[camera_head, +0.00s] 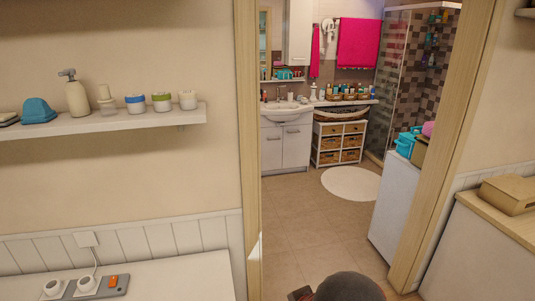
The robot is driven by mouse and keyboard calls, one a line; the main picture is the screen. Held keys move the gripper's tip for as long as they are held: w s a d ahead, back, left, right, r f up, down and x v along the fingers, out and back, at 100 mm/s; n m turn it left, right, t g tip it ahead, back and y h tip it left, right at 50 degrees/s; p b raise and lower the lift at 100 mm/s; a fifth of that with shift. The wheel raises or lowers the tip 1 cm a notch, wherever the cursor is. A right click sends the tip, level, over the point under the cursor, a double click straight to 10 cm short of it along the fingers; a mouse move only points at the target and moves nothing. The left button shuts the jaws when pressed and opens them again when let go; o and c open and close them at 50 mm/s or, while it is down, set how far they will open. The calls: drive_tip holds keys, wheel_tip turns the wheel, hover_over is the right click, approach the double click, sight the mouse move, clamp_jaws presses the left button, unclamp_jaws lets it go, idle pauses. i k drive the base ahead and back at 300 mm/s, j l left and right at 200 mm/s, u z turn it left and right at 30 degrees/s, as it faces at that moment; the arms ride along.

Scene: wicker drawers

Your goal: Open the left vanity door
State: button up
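The white vanity stands in the bathroom beyond the doorway, under a white sink (287,112). Its left door (271,150) and right door (297,146) both look shut. Handles are too small to make out clearly. A dark rounded part of my own arm shows at the bottom edge of the view, well short of the vanity. My gripper does not show.
A wooden door frame (248,150) borders the opening on the left; its right post (450,140) stands near a white cabinet (396,205). A wicker-drawer unit (340,128) stands right of the vanity. A white round rug (352,183) lies on otherwise clear tiled floor (315,225).

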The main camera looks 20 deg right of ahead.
sight(271, 137)
drive_tip(key=i+l+z, duration=0.15)
drive_tip(key=l, duration=0.2)
drive_tip(key=i+l+z, duration=0.15)
drive_tip(key=l, duration=0.2)
drive_tip(key=i+l+z, duration=0.3)
drive_tip(key=i+l, duration=0.25)
drive_tip(key=i+l+z, duration=0.2)
drive_tip(key=i, duration=0.4)
drive_tip(key=i+l+z, duration=0.15)
drive_tip(key=i+l, duration=0.25)
drive_tip(key=i, duration=0.15)
drive_tip(key=i+j+u, duration=0.15)
drive_tip(key=i+u, duration=0.15)
drive_tip(key=i, duration=0.7)
drive_tip(key=i+l+u, duration=0.1)
drive_tip(key=i+u, duration=0.15)
drive_tip(key=i, duration=0.75)
drive_tip(key=i+u, duration=0.1)
drive_tip(key=i, duration=0.95)
drive_tip(key=i+l+u, duration=0.1)
drive_tip(key=i, duration=0.95)
drive_tip(key=i+l+u, duration=0.1)
drive_tip(key=i+u, duration=0.15)
drive_tip(key=i, duration=0.7)
